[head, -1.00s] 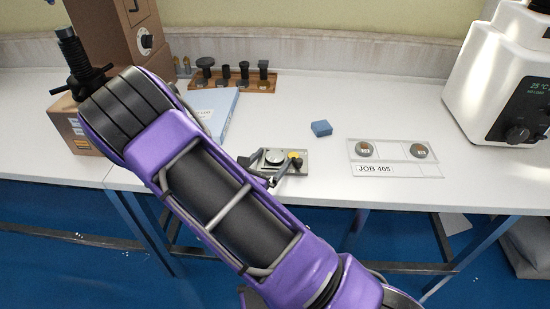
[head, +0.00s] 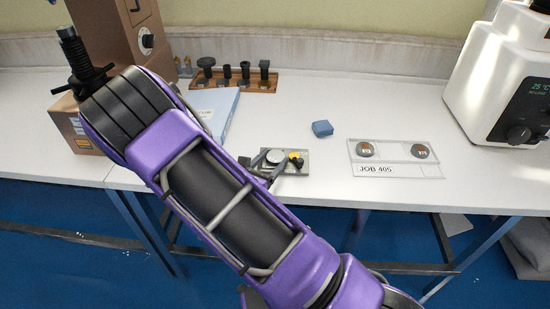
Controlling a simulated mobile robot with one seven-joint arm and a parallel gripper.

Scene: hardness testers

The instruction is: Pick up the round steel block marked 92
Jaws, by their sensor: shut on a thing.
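A round steel block (head: 276,155) sits at the small grey plate (head: 303,169) near the table's front edge. Its marking is too small to read. My gripper (head: 268,164) reaches out from behind my purple arm, with its grey fingers shut on this block. The block still appears level with the plate; I cannot tell whether it is lifted. The arm hides most of the gripper.
A yellow piece (head: 294,155) and a dark knob (head: 298,163) are close to the gripped block. A wooden rack (head: 262,87) with several dark pieces, a light-blue binder (head: 218,104), a brown tester (head: 145,35) and a white machine (head: 495,70) stand around.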

